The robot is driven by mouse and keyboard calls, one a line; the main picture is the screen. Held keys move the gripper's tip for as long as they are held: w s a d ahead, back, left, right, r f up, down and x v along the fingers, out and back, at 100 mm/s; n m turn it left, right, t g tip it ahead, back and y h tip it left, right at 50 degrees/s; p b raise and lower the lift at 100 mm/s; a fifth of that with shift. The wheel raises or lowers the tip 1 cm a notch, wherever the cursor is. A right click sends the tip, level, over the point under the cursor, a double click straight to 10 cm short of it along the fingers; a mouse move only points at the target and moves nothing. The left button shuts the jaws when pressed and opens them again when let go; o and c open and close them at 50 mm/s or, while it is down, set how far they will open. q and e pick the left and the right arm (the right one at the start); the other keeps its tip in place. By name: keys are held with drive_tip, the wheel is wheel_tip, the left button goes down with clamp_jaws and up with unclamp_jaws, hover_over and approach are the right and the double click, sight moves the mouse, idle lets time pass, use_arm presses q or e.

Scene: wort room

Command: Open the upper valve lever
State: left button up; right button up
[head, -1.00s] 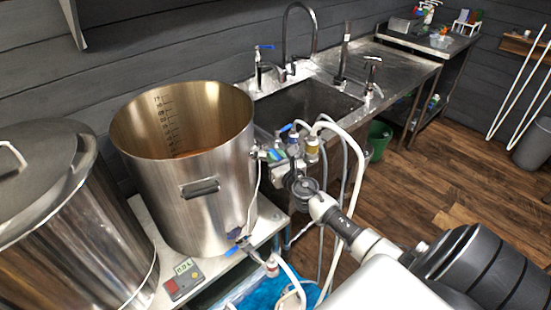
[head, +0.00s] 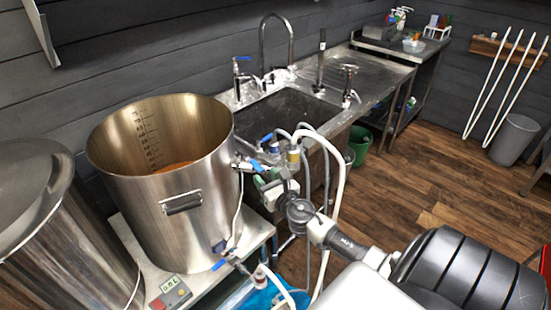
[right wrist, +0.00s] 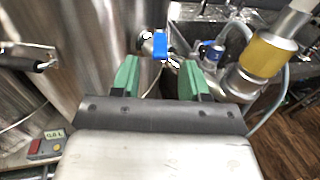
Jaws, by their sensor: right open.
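The upper valve lever is blue and sits on the upper right side of the open steel kettle (head: 190,225). The upper valve lever shows in the head view (head: 256,165) and, close up, in the right wrist view (right wrist: 160,46). My right gripper (right wrist: 162,75) is open, with green fingers on either side of the lever's line and the lever just beyond the fingertips. In the head view the right gripper (head: 264,184) is right beside the valve, partly hidden by its own wrist. I see no contact with the lever. My left gripper is out of view.
A lower blue lever (head: 222,263) is near the kettle's base. A hose fitting with a yellow band (right wrist: 266,52) and pale hoses stand close to the right of my gripper. A second steel vessel (head: 60,240) is at left; a sink (head: 285,115) lies behind.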

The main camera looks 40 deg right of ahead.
drive_tip(key=shift+s+a+b, duration=0.15)
drive_tip(key=shift+s, duration=0.75)
drive_tip(key=shift+s+a+b, duration=0.1)
drive_tip(key=shift+s+a, duration=0.1)
drive_tip(key=shift+s, duration=0.75)
drive_tip(key=shift+s+a+b, duration=0.15)
drive_tip(key=shift+s, duration=0.75)
drive_tip(key=shift+c, duration=0.4)
